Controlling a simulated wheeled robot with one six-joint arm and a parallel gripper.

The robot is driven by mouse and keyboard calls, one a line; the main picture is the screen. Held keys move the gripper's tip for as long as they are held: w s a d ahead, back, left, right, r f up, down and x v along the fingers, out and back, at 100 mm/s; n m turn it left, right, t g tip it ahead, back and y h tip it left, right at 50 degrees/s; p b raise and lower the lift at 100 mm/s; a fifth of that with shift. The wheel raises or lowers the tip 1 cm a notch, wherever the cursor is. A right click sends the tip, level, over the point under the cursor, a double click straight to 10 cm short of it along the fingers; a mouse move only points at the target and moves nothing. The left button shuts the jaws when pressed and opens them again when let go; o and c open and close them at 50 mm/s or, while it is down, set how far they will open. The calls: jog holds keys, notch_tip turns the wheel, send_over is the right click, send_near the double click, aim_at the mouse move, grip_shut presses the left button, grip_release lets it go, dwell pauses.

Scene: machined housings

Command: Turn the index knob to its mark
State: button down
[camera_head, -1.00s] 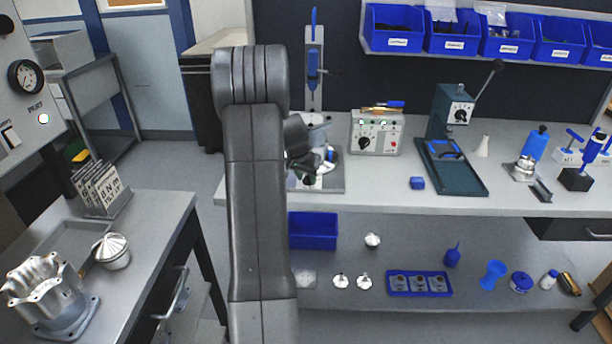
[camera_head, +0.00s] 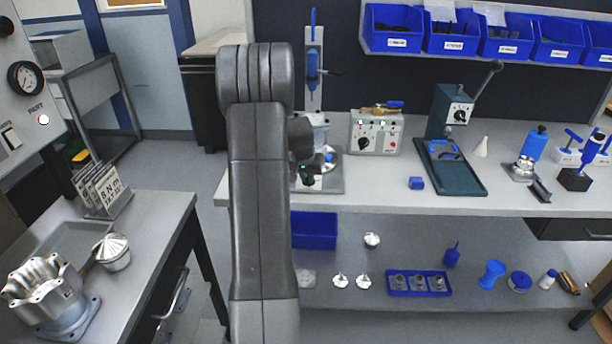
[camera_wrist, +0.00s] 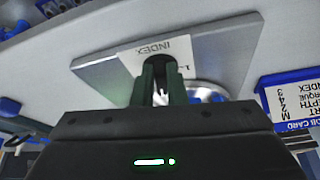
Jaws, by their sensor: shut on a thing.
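My gripper (camera_wrist: 161,80) shows in the wrist view with its two green fingers closed around the dark index knob (camera_wrist: 161,60). The knob stands at a grey plate (camera_wrist: 105,72) beside a white label (camera_wrist: 182,46) reading INDEX. The fingers cover much of the knob, and I cannot read its pointer or the mark. A shiny round metal part (camera_wrist: 205,90) sits just behind the fingers. In the head view my gripper (camera_head: 310,178) is at the front of the fixture plate (camera_head: 333,186) on the bench. The knob is not clear there.
A grey control box (camera_head: 375,135) and a dark green press (camera_head: 455,175) stand to the right on the bench. Blue bins (camera_head: 394,30) hang above. A blue job card (camera_wrist: 290,98) is close by in the wrist view.

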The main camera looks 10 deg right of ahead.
jog(key=n, duration=0.1)
jog(key=n+y, duration=0.1)
jog(key=n, duration=0.1)
jog(key=shift+s+d+t, duration=0.1)
jog(key=shift+d+t, duration=0.2)
jog(key=shift+d, duration=0.05)
jog(key=shift+d+n+y+b, duration=0.15)
jog(key=shift+n+y+b, duration=0.15)
jog(key=shift+n, duration=0.6)
jog(key=shift+d+n+y+b, duration=0.15)
jog(key=shift+n+y, duration=0.25)
jog(key=shift+n, duration=0.5)
jog(key=c, duration=1.5)
grip_release()
jog(key=shift+o, duration=0.2)
jog(key=b+v, duration=0.1)
jog(key=v, duration=1.2)
jog(key=shift+r, duration=0.4)
jog(key=shift+s+d, duration=0.1)
